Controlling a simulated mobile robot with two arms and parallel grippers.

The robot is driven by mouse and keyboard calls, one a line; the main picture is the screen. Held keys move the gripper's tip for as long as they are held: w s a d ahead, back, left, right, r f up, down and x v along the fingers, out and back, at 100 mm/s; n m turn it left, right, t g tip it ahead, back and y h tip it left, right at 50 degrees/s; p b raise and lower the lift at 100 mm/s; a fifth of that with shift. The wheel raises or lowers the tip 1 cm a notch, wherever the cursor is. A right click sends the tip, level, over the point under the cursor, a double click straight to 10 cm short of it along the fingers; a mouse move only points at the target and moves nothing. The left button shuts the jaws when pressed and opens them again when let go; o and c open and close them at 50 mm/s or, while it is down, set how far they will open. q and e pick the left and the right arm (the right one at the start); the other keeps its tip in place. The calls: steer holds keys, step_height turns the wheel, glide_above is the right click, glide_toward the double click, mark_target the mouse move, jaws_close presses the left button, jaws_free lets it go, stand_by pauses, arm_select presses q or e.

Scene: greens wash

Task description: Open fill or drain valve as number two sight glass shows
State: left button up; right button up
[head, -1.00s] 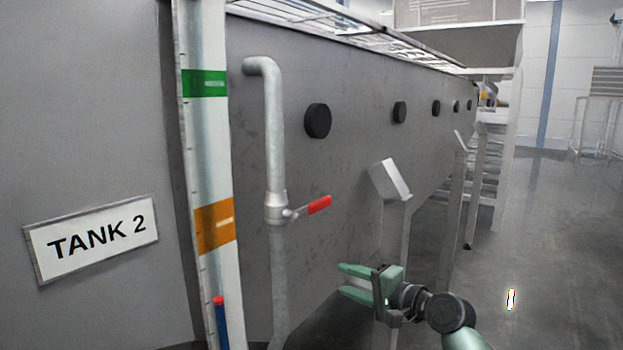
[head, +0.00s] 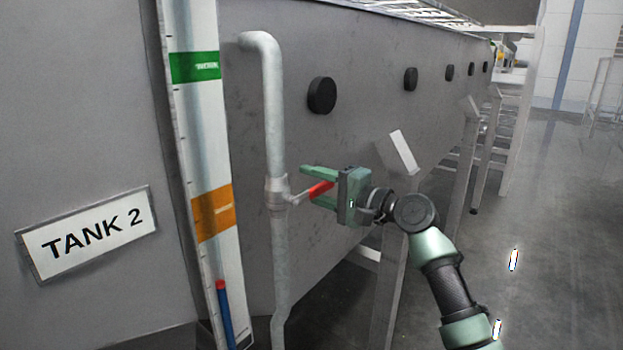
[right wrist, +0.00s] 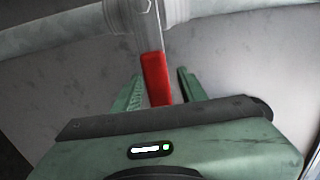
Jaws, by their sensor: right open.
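The sight glass (head: 208,150) is a tall strip right of the TANK 2 plate (head: 93,231). It has a green band (head: 195,66) high up and an orange band (head: 213,212) lower. A blue column with a red top (head: 222,300) stands near its bottom, below the orange band. A pipe (head: 273,110) carries a valve with a red lever handle (head: 317,189) sticking out to the right. My right gripper (head: 310,187) is open, its fingers on either side of the red handle; the right wrist view shows the handle (right wrist: 156,78) between them. My left gripper is not in view.
The grey tank wall (head: 370,130) runs back behind the pipe, with several round black knobs (head: 321,95). A support leg with a slanted plate (head: 403,152) stands just behind my right gripper. Open floor (head: 560,230) lies to the right.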

jaws_close()
stand_by(1.5)
